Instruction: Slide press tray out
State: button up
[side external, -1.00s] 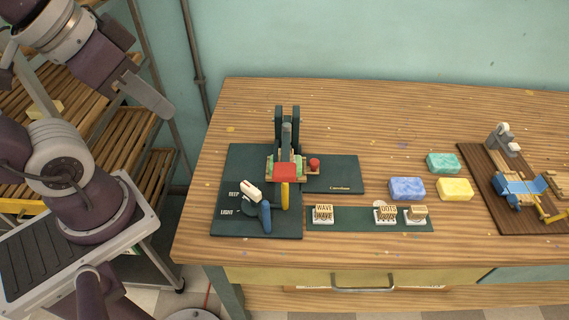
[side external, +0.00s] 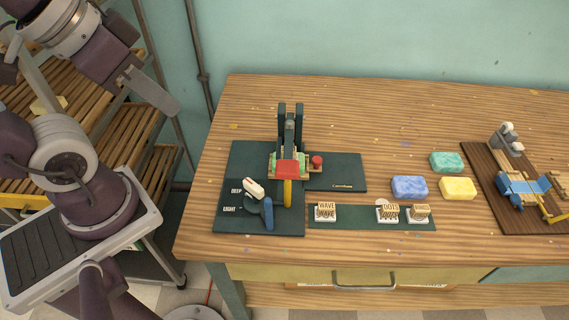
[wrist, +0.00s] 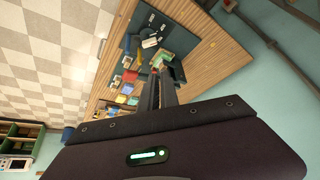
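The press (side external: 290,130) stands on a dark green base (side external: 240,158) at the left of the wooden table. Its press tray (side external: 304,172) is a small wooden-edged piece under the press, with green soap on it and a red knob (side external: 317,160) at its right end. A red block (side external: 287,168) and a yellow upright part (side external: 287,193) stand in front of it and hide part of it. My gripper (side external: 168,105) is in the air left of the table, well apart from the press. In the wrist view its fingers (wrist: 162,90) point toward the table; their gap is unclear.
A strip with stamps (side external: 355,217) and blue, yellow and green soaps (side external: 409,187) lie to the right. Table behind the press is clear.

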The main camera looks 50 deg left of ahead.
jog(key=o, duration=0.7)
jog(key=shift+m+g, duration=0.3)
jog(key=shift+g, duration=0.2)
jog(key=w, duration=0.2)
jog(key=w+r, duration=0.1)
jog(key=w, duration=0.1)
jog(key=shift+w+d, duration=0.2)
jog(key=shift+w, duration=0.2)
jog(key=shift+o, duration=0.2)
jog(key=shift+m+g, duration=0.4)
jog(key=w, duration=0.5)
jog(key=shift+w+d+f, duration=0.3)
jog(key=m+g, duration=0.3)
jog(key=g, duration=0.1)
send_over(317, 159)
notch_tip(317, 159, down, 22)
jog(key=shift+r, duration=0.25)
notch_tip(317, 159, down, 6)
jog(key=shift+r, duration=0.15)
jog(key=shift+f, duration=0.45)
